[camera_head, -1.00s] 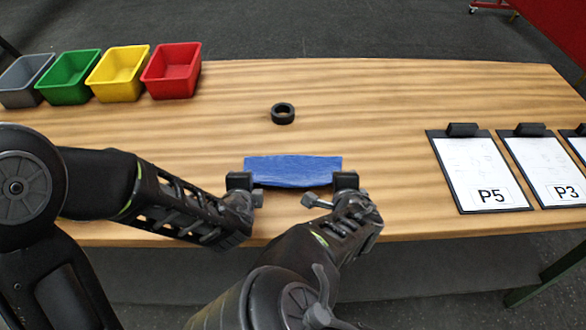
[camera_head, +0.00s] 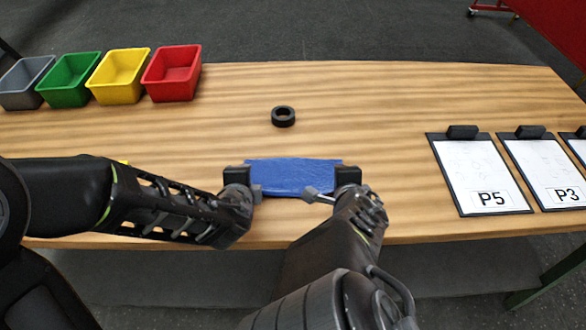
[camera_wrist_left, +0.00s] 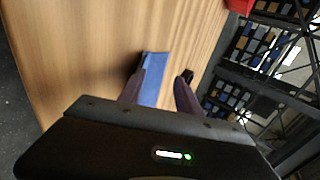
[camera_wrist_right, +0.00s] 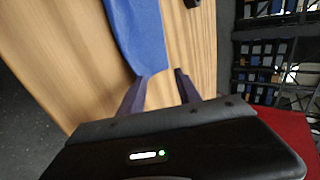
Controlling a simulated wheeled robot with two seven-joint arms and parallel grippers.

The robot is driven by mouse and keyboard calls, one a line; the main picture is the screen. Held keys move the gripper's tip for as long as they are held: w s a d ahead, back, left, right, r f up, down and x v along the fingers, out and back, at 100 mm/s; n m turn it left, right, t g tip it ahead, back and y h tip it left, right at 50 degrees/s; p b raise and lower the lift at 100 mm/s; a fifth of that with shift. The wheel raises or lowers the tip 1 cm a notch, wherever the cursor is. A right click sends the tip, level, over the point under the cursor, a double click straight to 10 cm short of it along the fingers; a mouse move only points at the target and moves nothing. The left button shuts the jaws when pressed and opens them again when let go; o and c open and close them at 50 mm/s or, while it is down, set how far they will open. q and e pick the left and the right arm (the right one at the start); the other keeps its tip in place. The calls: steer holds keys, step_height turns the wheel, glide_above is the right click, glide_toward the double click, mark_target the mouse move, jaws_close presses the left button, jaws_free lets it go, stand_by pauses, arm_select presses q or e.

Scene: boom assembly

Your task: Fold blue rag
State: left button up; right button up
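The blue rag (camera_head: 293,175) lies as a wide, short strip near the front middle of the table. My left gripper (camera_head: 247,183) is at its left end with the fingers apart. In the left wrist view the rag (camera_wrist_left: 154,80) shows between the spread fingers. My right gripper (camera_head: 330,185) is at the rag's right end, fingers also apart. In the right wrist view the rag (camera_wrist_right: 138,35) runs up from the left finger, with bare wood between the fingers. I cannot tell whether either gripper touches the cloth.
A black ring (camera_head: 283,116) lies behind the rag. Grey (camera_head: 24,92), green (camera_head: 68,88), yellow (camera_head: 119,86) and red (camera_head: 172,84) bins stand at the back left. Clipboards P5 (camera_head: 476,178) and P3 (camera_head: 545,175) lie at the right. The middle of the table (camera_head: 370,100) is mostly clear.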

arm_select(q)
step_height(320, 180, up, 6)
steer(key=s, duration=0.1)
steer(key=shift+s+r, duration=0.15)
steer(key=shift+s, duration=0.25)
arm_select(e)
step_height(320, 180, up, 6)
steer(key=s, duration=0.1)
steer(key=shift+s, duration=0.4)
steer(key=shift+r, duration=0.1)
